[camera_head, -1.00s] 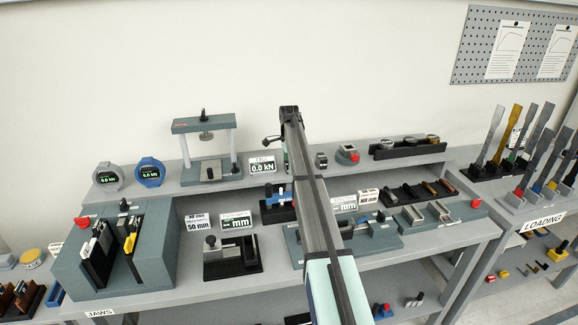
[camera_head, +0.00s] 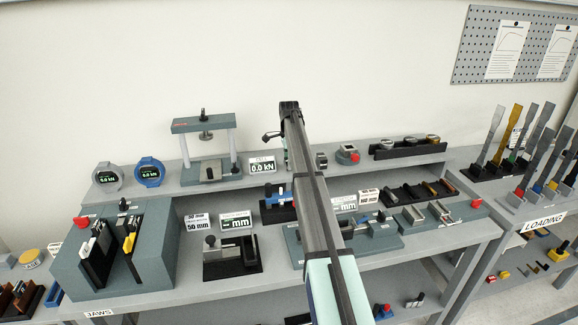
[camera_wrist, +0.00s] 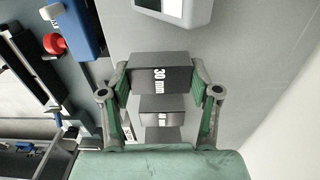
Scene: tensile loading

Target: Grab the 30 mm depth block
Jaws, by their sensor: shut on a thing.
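The 30 mm depth block (camera_wrist: 160,80) is a dark grey block with white "30 mm" lettering in the wrist view. My gripper (camera_wrist: 161,88) has its green fingers on both sides of it, closed against its ends. A second dark block (camera_wrist: 160,108) with partly hidden lettering shows just below it, apart from the fingers. A further grey block is partly seen beneath that one. In the head view my arm hides the gripper and the held block.
A blue device with a red knob (camera_wrist: 54,44) stands at the upper left of the wrist view. A white-framed display (camera_wrist: 175,8) is at the top. In the head view, a press frame (camera_head: 203,150) stands on the back shelf and a jaws stand (camera_head: 115,255) at left.

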